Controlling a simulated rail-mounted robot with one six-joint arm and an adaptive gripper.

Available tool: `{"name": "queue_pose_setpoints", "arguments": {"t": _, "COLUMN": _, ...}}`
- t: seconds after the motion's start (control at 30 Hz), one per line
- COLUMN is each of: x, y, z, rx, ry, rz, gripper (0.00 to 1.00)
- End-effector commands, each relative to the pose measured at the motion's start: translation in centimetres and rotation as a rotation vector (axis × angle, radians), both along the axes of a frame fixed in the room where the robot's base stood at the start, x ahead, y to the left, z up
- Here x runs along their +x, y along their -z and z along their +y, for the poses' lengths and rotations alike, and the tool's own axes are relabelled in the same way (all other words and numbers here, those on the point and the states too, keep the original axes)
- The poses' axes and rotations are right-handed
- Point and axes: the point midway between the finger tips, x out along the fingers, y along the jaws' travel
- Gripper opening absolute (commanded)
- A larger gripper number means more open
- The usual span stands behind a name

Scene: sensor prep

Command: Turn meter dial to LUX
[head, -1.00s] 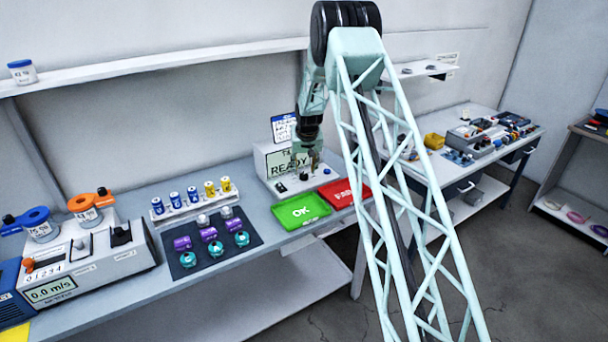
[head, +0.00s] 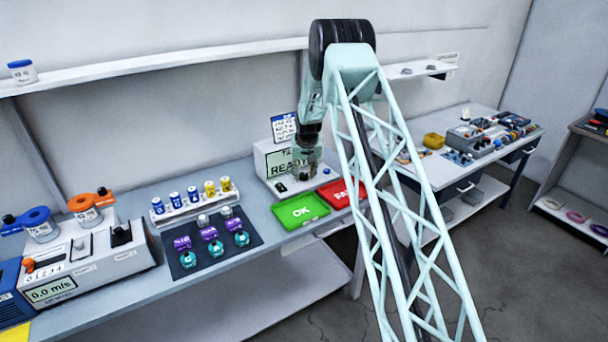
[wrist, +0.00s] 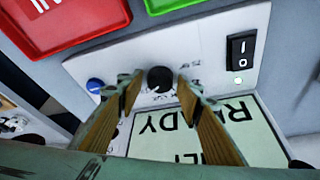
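The meter is a white box with a pale green READY display, on the bench at the back in the head view (head: 264,158). In the wrist view its white panel (wrist: 205,60) shows upside down. The black round dial (wrist: 160,79) sits on this panel, and the small lettering around it is too unclear to read. My gripper (wrist: 160,82) is open, with one fingertip on each side of the dial and small gaps apparent. Whether it touches the dial is unclear. In the head view my gripper (head: 309,168) is low over the meter and hides the dial.
A black rocker switch (wrist: 241,55) and a blue button (wrist: 95,85) flank the dial. A green OK tray (head: 318,203) and a red tray (head: 330,194) lie in front of the meter. A dark mat (head: 215,259) with several small parts lies to the left.

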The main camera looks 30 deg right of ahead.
Motion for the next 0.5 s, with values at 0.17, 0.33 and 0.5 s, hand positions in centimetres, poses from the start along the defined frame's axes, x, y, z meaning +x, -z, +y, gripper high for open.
{"name": "queue_pose_setpoints", "arguments": {"t": 0.17, "x": 0.0, "y": -0.01, "z": 0.0, "rx": 0.0, "ry": 0.0, "rz": 0.0, "gripper": 0.16}}
{"name": "queue_pose_setpoints", "arguments": {"t": 0.33, "x": 0.0, "y": -0.01, "z": 0.0, "rx": 0.0, "ry": 0.0, "rz": 0.0, "gripper": 0.12}}
{"name": "queue_pose_setpoints", "arguments": {"t": 0.5, "x": -0.01, "y": -0.01, "z": -0.02, "rx": 0.0, "ry": -0.005, "rz": 0.0, "gripper": 0.12}}
